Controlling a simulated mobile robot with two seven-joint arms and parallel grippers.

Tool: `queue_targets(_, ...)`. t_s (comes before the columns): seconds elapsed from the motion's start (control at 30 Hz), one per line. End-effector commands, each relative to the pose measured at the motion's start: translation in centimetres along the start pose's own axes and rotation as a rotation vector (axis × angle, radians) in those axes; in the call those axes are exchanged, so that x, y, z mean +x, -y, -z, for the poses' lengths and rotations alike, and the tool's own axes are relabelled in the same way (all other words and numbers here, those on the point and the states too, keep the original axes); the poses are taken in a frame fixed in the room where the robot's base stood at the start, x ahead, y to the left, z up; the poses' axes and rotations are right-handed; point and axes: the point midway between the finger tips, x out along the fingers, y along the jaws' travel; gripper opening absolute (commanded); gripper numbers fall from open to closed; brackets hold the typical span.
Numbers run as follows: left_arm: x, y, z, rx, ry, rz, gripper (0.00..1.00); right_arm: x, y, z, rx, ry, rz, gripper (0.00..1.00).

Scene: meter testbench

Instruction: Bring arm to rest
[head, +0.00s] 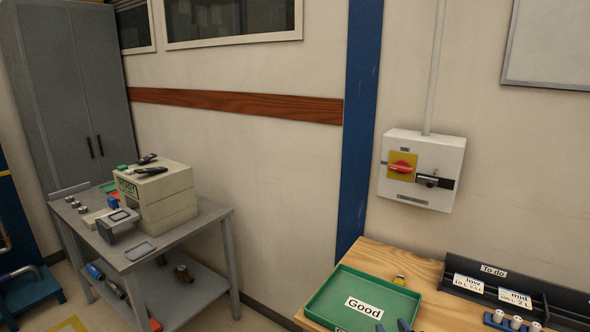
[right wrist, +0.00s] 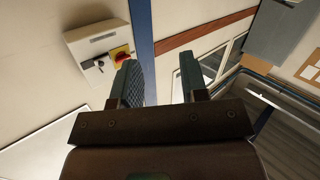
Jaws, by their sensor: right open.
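My right gripper (right wrist: 158,76) shows in the right wrist view, its two dark teal fingers spread apart with nothing between them. In the head view only what look like its fingertips (head: 392,326) show at the bottom edge, by the front of the green tray; the rest of the arm is out of frame. My left gripper is in neither view.
A wooden bench (head: 378,256) holds the green "Good" tray (head: 325,300) and a black "To do" rack (head: 461,264). A wall switch box (head: 437,160) with a red knob hangs above; it also shows in the right wrist view (right wrist: 98,42). A grey cart (head: 215,215) stands left.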

Motion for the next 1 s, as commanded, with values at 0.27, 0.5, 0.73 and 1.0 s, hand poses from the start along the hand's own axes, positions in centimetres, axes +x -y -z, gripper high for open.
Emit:
queue_targets(0.27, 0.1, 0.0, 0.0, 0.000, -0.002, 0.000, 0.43, -10.2, -1.6, -10.7, 0.089, 0.195, -0.023, 0.40)
queue_targets(0.5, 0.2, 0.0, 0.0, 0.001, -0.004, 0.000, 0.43, -18.1, -2.0, -17.8, 0.095, 0.370, -0.050, 0.40)
queue_targets(0.73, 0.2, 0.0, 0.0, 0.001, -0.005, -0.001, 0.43, -20.8, -2.0, -19.9, 0.100, 0.428, -0.058, 0.40)
queue_targets(1.0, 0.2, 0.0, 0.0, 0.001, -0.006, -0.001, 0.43, -20.8, -2.0, -19.9, 0.100, 0.428, -0.058, 0.40)
